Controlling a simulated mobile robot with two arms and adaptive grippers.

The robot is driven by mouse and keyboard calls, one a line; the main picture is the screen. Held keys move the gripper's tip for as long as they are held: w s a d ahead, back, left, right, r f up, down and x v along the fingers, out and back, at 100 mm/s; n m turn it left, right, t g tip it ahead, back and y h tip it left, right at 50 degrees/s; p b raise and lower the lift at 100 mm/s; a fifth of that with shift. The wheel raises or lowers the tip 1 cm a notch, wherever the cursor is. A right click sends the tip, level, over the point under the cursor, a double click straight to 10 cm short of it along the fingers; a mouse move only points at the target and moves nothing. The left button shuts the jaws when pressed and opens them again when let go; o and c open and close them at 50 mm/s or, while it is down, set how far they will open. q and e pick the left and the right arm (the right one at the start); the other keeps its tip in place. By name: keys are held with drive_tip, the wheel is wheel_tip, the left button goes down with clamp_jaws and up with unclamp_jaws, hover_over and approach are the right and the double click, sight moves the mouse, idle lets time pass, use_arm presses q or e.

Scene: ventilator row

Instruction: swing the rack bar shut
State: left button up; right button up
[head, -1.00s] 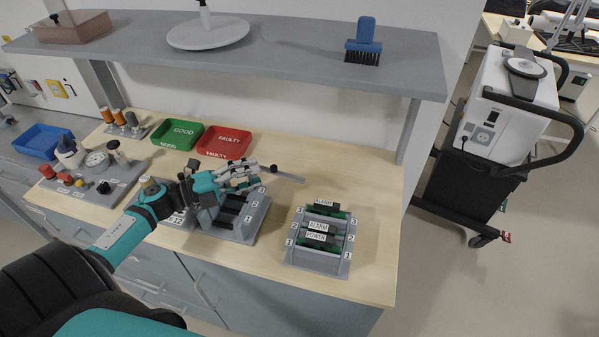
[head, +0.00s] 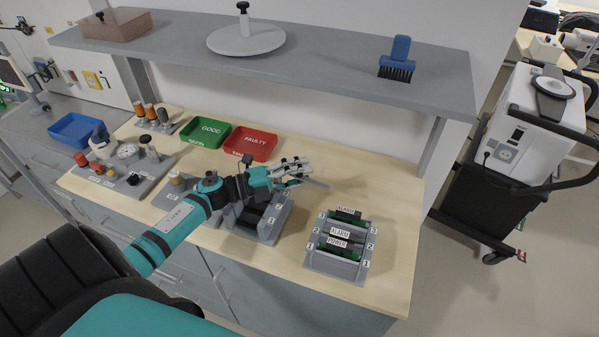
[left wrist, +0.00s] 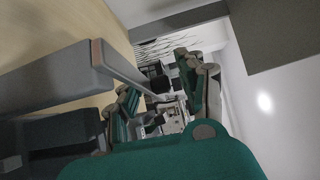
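The left rack (head: 268,232) is a grey frame with dark numbered slots on the bench. In the head view a thin grey bar (head: 316,182) sticks out to the right above its back edge, partly hidden by my gripper. My left gripper (head: 298,171) is over the back of this rack, at the bar. In the left wrist view its fingers (left wrist: 160,92) stand apart, and a grey bar (left wrist: 125,68) reaches from the left towards the gap between them. I cannot tell whether they touch it. My right gripper is not in view.
A second rack (head: 335,262) with green cards labelled ALARM and POWER stands to the right. Green (head: 205,130) and red (head: 250,142) trays lie behind. A shelf (head: 300,62) overhangs the bench's back. Bare bench (head: 385,205) lies right of the bar.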

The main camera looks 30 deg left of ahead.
use_arm(q)
drive_tip(key=c, duration=0.7)
drive_tip(key=shift+r, duration=0.15)
clamp_jaws()
drive_tip(key=shift+a, duration=0.1)
drive_tip(key=s+m+g+h+b, duration=0.1)
drive_tip(key=b, duration=0.1)
drive_tip(key=m+g+h+b, duration=0.2)
drive_tip(key=b, duration=0.1)
drive_tip(key=shift+s, duration=0.35)
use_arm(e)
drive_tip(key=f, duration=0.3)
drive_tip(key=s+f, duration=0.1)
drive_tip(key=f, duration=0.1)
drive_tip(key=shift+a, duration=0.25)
use_arm(q)
drive_tip(key=o, duration=0.8)
unclamp_jaws()
